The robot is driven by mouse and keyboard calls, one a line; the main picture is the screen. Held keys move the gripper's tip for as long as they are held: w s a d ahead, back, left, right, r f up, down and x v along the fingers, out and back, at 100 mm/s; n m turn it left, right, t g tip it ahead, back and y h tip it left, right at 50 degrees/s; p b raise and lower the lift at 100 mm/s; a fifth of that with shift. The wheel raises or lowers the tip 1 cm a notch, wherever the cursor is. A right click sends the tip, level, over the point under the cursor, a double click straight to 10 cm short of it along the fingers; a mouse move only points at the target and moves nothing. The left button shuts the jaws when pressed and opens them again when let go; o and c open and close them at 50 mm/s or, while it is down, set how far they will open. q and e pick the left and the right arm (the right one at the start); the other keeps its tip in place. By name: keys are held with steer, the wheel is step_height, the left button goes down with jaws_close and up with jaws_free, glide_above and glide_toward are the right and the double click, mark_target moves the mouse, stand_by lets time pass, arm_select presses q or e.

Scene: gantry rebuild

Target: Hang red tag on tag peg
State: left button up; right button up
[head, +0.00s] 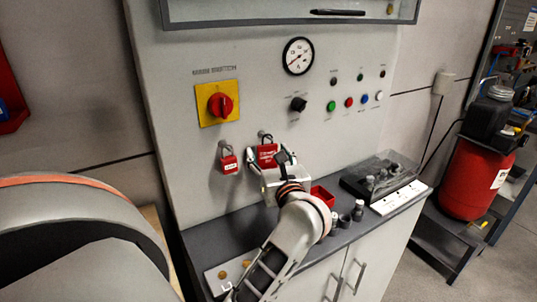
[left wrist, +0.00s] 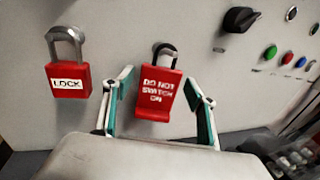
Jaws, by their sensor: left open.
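The red tag (head: 267,156), lettered DO NOT SWITCH ON, hangs against the pale panel below the main switch. In the left wrist view the red tag (left wrist: 158,95) hangs below a dark loop at the tag peg (left wrist: 163,50). The tag peg also shows in the head view (head: 263,135). My left gripper (left wrist: 158,80) is open, with one finger on each side of the tag and a visible gap at both sides. In the head view my left gripper (head: 279,163) is close to the tag's lower right. My right gripper is not in view.
A red padlock (left wrist: 67,80) marked LOCK hangs just left of the tag. The red rotary switch (head: 220,104) is above. A red bin (head: 322,195), small cylinders and a dark box (head: 378,178) stand on the grey counter below.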

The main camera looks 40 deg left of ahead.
arm_select(q)
steer(key=v, duration=0.7)
steer(key=shift+s+d, duration=0.2)
